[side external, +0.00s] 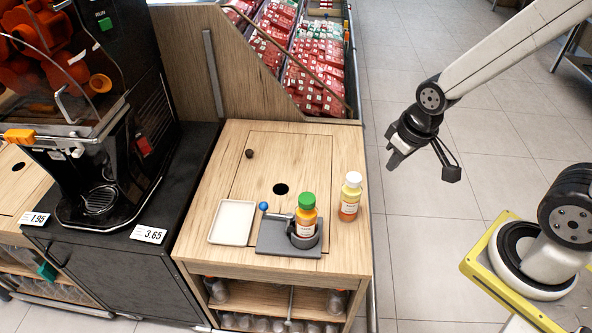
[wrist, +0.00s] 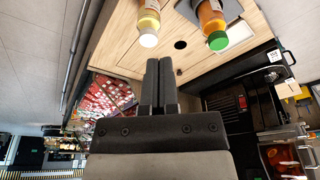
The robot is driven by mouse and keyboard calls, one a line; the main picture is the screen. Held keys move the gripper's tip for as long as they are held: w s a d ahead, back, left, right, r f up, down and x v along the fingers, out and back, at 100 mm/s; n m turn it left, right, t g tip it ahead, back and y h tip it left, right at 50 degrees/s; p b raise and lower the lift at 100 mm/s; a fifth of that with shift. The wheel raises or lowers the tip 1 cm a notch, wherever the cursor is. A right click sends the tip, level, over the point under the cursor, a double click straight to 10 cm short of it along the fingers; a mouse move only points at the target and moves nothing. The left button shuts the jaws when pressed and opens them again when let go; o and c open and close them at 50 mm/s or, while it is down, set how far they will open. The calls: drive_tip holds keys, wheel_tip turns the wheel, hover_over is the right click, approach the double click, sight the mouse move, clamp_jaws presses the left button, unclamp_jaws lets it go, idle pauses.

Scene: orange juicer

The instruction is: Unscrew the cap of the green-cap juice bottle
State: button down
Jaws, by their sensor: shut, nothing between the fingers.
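The green-cap juice bottle (side external: 306,224) stands upright in a grey holder (side external: 272,237) on the wooden counter. The green cap (side external: 307,201) is on the bottle. A lever with a blue knob (side external: 264,206) is on the holder's left side. My gripper (side external: 393,160) is in the air to the right of the counter, well away from the bottle and touching nothing. In the wrist view its two fingers (wrist: 159,64) are together with nothing between them. The green-cap bottle also shows at the top of the wrist view (wrist: 211,18), right of the fingers.
A white-cap juice bottle (side external: 350,197) stands close to the right of the holder. An empty white tray (side external: 232,222) lies to its left. The counter has a round hole (side external: 281,189) and a small dark knob (side external: 249,153). A juicer machine (side external: 90,110) stands at left.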

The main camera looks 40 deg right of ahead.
drive_tip(key=c, duration=0.8)
unclamp_jaws()
drive_tip(key=o, duration=0.7)
drive_tip(key=shift+w+a+n, duration=0.25)
drive_tip(key=shift+w+n, duration=0.15)
drive_tip(key=shift+n, duration=0.1)
drive_tip(key=shift+o, duration=0.5)
drive_tip(key=w+a+f+n+g, duration=0.1)
drive_tip(key=w+a+n, duration=0.3)
drive_tip(key=w+n, duration=0.2)
drive_tip(key=shift+w+a+f+n, duration=0.25)
drive_tip(key=shift+f+n, duration=0.1)
drive_tip(key=shift+n, duration=0.75)
drive_tip(key=n+g, duration=0.1)
drive_tip(key=n, duration=0.8)
approach(307, 198)
drive_tip(key=shift+d+f, duration=0.35)
drive_tip(key=shift+w+a+f+n+g, duration=0.25)
drive_tip(key=shift+a+n+g, duration=0.05)
drive_tip(key=shift+a, duration=0.05)
drive_tip(key=shift+f, duration=0.15)
drive_tip(key=shift+f, duration=3.75)
